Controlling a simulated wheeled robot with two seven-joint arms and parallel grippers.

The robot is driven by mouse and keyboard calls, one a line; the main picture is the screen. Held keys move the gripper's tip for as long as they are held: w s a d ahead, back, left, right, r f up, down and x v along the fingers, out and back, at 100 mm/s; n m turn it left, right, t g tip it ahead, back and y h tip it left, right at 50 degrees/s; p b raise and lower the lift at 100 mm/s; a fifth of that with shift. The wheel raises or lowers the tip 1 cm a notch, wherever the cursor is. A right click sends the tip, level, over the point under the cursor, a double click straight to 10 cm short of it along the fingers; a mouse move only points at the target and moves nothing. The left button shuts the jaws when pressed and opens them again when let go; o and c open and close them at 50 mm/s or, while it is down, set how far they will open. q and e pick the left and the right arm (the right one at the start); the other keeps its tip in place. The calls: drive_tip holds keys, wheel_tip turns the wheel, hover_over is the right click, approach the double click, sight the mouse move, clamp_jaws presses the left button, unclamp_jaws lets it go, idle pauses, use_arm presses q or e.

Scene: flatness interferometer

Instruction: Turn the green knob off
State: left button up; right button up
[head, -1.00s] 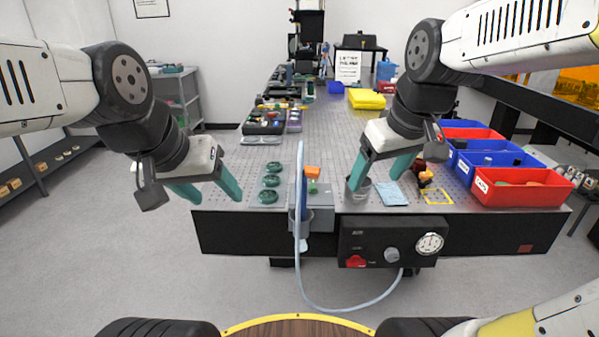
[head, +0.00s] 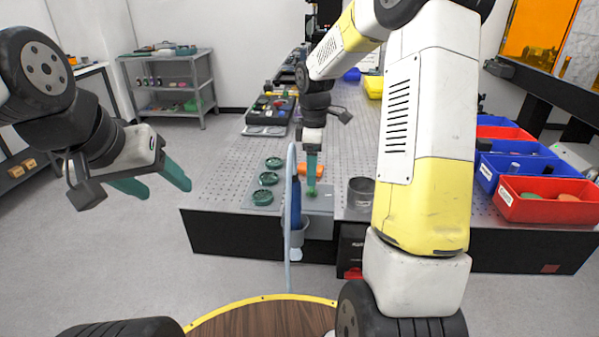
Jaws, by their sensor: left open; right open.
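A small green knob (head: 311,193) shows on the grey plate at the front edge of the table, partly covered by my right gripper. An orange piece (head: 302,170) sits just behind it, also partly hidden. My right gripper (head: 312,183) points straight down over the green knob, its teal fingers seen nearly edge-on. Its tips are at or just above the knob; I cannot tell whether they touch it. My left gripper (head: 160,188) is open and empty, out in the air left of the table.
A pale blue hose (head: 289,215) rises in front. Red and blue bins (head: 545,207) line the right side. My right arm hides much of the control box.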

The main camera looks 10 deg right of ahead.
sight(312, 190)
wheel_tip(312, 190, down, 5)
idle(0.3)
drive_tip(key=c, duration=1.4)
